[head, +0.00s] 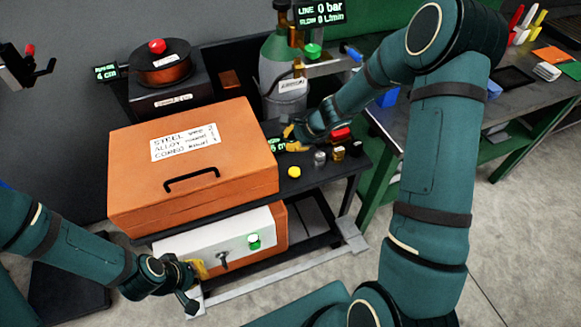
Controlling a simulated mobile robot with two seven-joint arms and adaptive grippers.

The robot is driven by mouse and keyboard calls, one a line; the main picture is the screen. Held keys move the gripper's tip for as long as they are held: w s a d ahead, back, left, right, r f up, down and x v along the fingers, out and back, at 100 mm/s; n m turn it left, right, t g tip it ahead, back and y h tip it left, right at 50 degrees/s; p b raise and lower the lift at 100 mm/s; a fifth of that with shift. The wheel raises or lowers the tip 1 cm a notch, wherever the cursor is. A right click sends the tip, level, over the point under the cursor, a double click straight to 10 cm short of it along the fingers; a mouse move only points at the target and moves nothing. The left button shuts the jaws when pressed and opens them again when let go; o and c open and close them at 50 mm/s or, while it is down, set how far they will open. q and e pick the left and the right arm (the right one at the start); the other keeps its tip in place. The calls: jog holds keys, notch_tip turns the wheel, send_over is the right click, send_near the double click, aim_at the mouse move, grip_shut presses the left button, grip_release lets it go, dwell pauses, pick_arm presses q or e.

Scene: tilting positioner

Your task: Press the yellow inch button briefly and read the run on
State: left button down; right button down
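The yellow button (294,171) is a round cap on the dark cart top, just right of the orange case. My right gripper (287,139) is beyond the button, near the case's right edge, and apart from the button. It partly covers a small green-lit display (276,146), of which only part of the text shows. Whether its fingers are open or shut is too small to tell. My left gripper (201,270) is low at the left, by the front of the white box under the cart top. Its finger opening cannot be made out.
The orange case (235,125) fills most of the cart top. A grey knob (320,158), a brass piece (338,153) and a red button (341,134) stand right of the yellow button. The white box (215,243) has a green button (254,241). A gas cylinder (284,55) stands behind.

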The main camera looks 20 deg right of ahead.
jog(key=shift+s, duration=0.1)
jog(key=b, duration=0.7)
send_over(292, 168)
notch_tip(292, 168, down, 8)
jog(key=shift+r, duration=0.1)
jog(key=shift+f+b, duration=0.55)
dwell(0.8)
jog(key=shift+f+b, duration=0.4)
jog(key=shift+b, duration=0.1)
